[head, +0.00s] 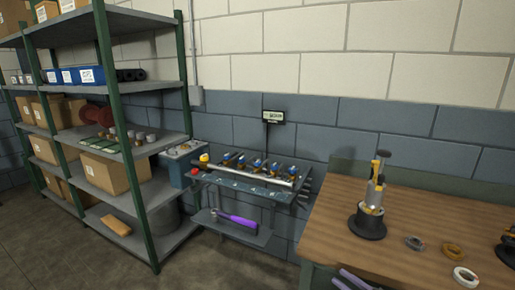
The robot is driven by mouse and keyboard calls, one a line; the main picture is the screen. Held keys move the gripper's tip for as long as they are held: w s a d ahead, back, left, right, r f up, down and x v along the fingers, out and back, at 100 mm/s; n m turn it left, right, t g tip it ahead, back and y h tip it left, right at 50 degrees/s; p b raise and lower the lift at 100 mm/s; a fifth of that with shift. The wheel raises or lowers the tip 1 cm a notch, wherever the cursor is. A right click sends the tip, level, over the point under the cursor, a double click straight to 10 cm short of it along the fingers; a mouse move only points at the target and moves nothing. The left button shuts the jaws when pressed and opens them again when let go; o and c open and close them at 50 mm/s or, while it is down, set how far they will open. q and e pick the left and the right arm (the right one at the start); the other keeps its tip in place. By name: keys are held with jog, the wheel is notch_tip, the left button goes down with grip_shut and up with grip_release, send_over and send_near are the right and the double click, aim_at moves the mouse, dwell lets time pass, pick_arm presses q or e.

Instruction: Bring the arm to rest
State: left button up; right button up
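Two pale purple-grey prongs at the bottom edge, by the front of the workbench, look like the fingers of my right gripper (344,277). They point up and to the left, with a gap between them and nothing seen in it. The rest of that gripper and its arm are cut off by the picture edge. My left gripper is not in view.
The wooden workbench (320,225) carries a metal device on a dark round base (367,224), several rings (414,243) and a dark item at the right edge. A wall rack (245,185) holds a purple-handled hammer (240,220) on its lower shelf. Loaded shelving (148,145) stands left.

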jog(key=s+d+f+m+g+h, duration=0.1)
jog(key=s+f+m+h, duration=0.15)
jog(key=s+f, duration=0.45)
jog(key=s+d+f+m+g+h, duration=0.1)
jog(key=s+d+f+g+h, duration=0.2)
jog(key=f, duration=0.9)
jog(key=s+f+m+h, duration=0.2)
jog(key=s+f+h, duration=0.3)
jog(key=f, duration=0.4)
jog(key=s+a+f+g, duration=0.1)
jog(key=s+f+g, duration=0.2)
jog(key=s, duration=0.7)
jog(key=s+a+f+g+h, duration=0.1)
jog(key=s+f+g, duration=0.2)
jog(key=s, duration=0.7)
jog(key=s+a+f+g, duration=0.2)
jog(key=s+f+g, duration=0.1)
jog(key=s+f, duration=0.4)
jog(key=s, duration=0.3)
jog(key=shift+m, duration=0.35)
jog(key=shift+w, duration=0.1)
